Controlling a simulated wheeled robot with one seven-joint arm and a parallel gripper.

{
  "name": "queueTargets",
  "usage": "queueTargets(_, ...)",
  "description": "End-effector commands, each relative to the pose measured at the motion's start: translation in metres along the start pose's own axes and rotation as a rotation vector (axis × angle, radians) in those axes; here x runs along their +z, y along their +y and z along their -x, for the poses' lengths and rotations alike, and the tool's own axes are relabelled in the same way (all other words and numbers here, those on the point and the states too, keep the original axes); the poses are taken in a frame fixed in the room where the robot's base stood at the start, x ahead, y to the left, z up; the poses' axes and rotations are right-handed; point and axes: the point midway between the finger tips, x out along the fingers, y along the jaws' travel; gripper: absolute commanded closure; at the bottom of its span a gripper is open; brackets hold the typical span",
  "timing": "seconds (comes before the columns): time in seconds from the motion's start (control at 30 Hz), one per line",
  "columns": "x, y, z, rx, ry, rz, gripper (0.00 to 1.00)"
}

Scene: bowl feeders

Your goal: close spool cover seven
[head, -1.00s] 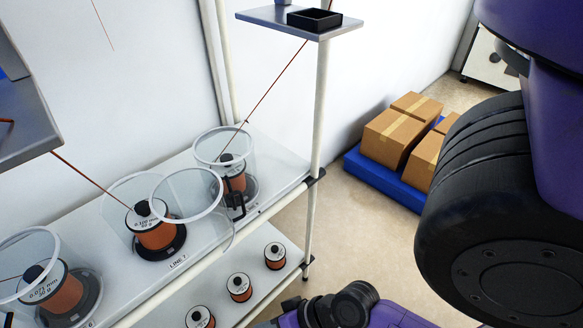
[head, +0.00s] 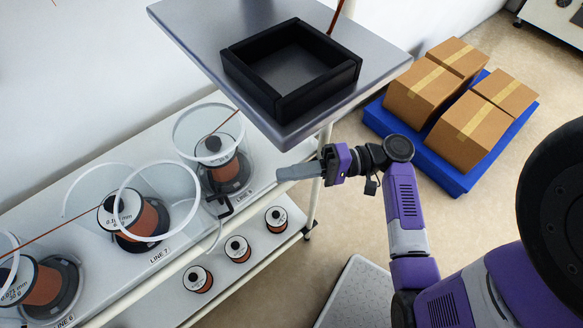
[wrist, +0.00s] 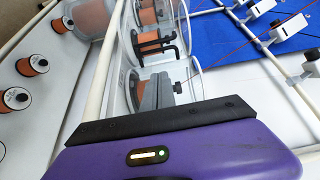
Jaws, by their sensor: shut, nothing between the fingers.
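The line 7 spool (head: 152,217), orange wire with a white label, stands on the upper shelf. Its clear cover (head: 122,203) appears swung open, with its white ring leaning to the front of the spool. I cannot tell there which cover is number seven.
The neighbouring spool (head: 225,168) stands under an upright clear cover (head: 187,132) with a black handle (head: 222,206). A grey overhead platform (head: 205,48) holds a black tray (head: 250,82). Several small spools line the lower shelf. Boxes (head: 425,90) on a blue pallet (head: 395,122) stand on the floor.

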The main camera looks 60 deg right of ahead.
Motion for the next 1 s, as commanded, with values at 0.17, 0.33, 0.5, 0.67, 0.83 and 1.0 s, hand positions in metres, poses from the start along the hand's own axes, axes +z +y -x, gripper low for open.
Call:
queueTargets(0.17,0.001,-0.002,-0.037,0.0,-0.003,-0.002,1.0)
queueTargets(0.33,0.001,-0.002,-0.069,0.001,-0.002,-0.002,1.0)
queueTargets(0.5,0.018,-0.002,-0.087,0.001,-0.001,-0.002,1.0)
queueTargets(0.67,0.026,-0.001,-0.096,0.001,0.001,-0.001,1.0)
queueTargets(0.83,0.029,0.0,-0.099,0.002,0.001,0.0,1.0)
queueTargets(1.0,0.029,0.0,-0.099,0.002,0.0,0.0,1.0)
